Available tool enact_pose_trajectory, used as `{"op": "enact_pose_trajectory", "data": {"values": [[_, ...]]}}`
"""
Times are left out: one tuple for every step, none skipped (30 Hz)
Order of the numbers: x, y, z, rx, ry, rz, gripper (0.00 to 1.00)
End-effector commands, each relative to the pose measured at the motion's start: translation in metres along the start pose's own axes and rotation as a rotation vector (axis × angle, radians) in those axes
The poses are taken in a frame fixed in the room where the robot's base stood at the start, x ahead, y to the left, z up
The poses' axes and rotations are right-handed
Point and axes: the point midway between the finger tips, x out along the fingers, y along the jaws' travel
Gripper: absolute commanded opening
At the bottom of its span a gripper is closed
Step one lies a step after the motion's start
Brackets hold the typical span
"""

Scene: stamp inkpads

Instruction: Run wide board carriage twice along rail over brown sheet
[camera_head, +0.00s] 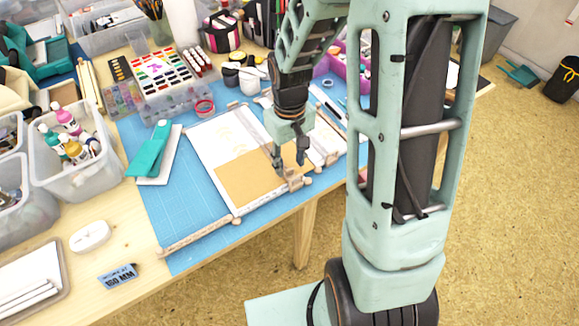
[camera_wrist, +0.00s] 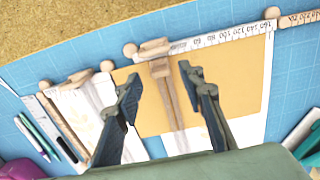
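The brown sheet (camera_head: 246,183) lies on white paper at the front of the blue mat; it also shows in the wrist view (camera_wrist: 225,85). A wooden rail (camera_wrist: 220,38) with printed numbers runs along its front edge. One carriage (camera_wrist: 155,68) sits on the rail, its narrow wooden arm and pale board reaching back across the sheet. A second carriage (camera_wrist: 75,82) with a pale board stands beside the sheet.
Left of the work lie a teal stapler-like tool (camera_head: 152,150), a bottle bin (camera_head: 75,150) and a blue-grey block (camera_head: 118,277). Pens (camera_wrist: 40,135) lie beyond the second carriage.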

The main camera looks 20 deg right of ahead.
Motion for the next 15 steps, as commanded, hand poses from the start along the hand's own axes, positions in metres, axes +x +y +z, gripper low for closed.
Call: {"op": "enact_pose_trajectory", "data": {"values": [[0.009,0.000,0.001,0.000,-0.003,-0.001,0.36],[0.012,0.000,0.001,0.000,-0.003,0.000,0.36],[0.015,0.000,0.000,0.000,-0.002,0.000,0.36],[0.017,0.000,0.000,0.000,-0.001,0.000,0.36],[0.019,0.000,0.000,0.000,-0.001,0.000,0.36],[0.021,0.000,0.000,0.001,-0.001,0.000,0.36],[0.022,0.000,0.000,0.001,-0.001,0.000,0.36],[0.022,0.000,0.000,0.001,-0.001,0.000,0.36],[0.023,0.000,0.000,0.001,0.000,0.000,0.36],[0.023,0.000,0.000,0.001,0.000,0.000,0.36],[0.023,0.000,0.000,0.001,0.000,0.000,0.36],[0.023,0.000,0.000,0.001,0.000,0.001,0.36],[0.023,0.000,0.000,0.001,0.000,0.000,0.36],[0.022,0.000,0.000,0.001,0.000,0.001,0.36],[0.022,0.000,0.000,0.001,0.001,0.001,0.36]]}}
